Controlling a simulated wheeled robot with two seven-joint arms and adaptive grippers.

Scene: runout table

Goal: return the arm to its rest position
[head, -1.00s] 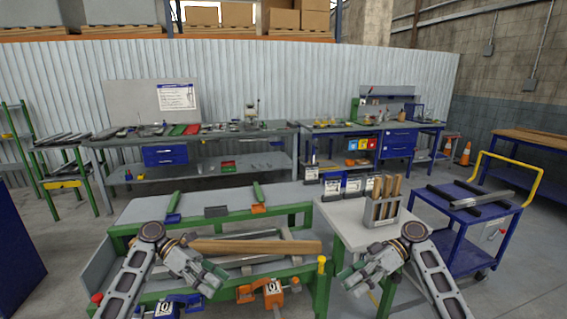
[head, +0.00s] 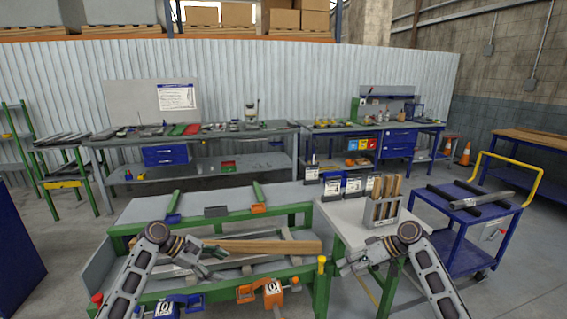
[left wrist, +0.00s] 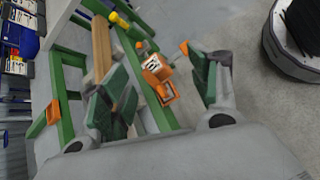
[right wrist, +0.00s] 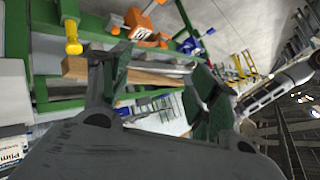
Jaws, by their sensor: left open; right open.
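My left gripper (head: 222,258) is in front of the green-framed runout table, close to the wooden bar (head: 275,246) in the head view. Its two fingers (left wrist: 160,95) stand apart with nothing between them in the left wrist view. My right gripper (head: 342,266) is near the front left edge of the small grey side table in the head view. Its fingers (right wrist: 150,95) are also apart and empty in the right wrist view. The wooden bar lies along the runout table, and its left part is hidden behind my left gripper.
A rack of wooden pieces (head: 382,203) stands on the grey side table (head: 345,222). Orange (head: 273,291) and blue (head: 178,304) clamps sit on the runout table's front. A yellow post (head: 321,265) marks its right corner. A blue cart (head: 468,222) stands at the right.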

